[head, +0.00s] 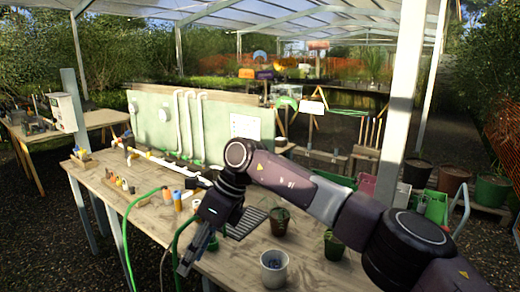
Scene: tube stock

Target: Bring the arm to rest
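My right arm comes in from the lower right and reaches over the wooden table (150,228). Its gripper (190,258) points down and to the left, over the table's front edge. No object shows in it. The fingers are small and dark, and I cannot tell whether they are apart or closed. My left gripper is not in view.
A grey pot (274,270) and small potted plants (279,222) stand below my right arm. A green hose (128,235) runs over the front edge. Bottles and a dark tray (247,222) lie near the gripper. A pale panel with pipes (160,118) stands behind.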

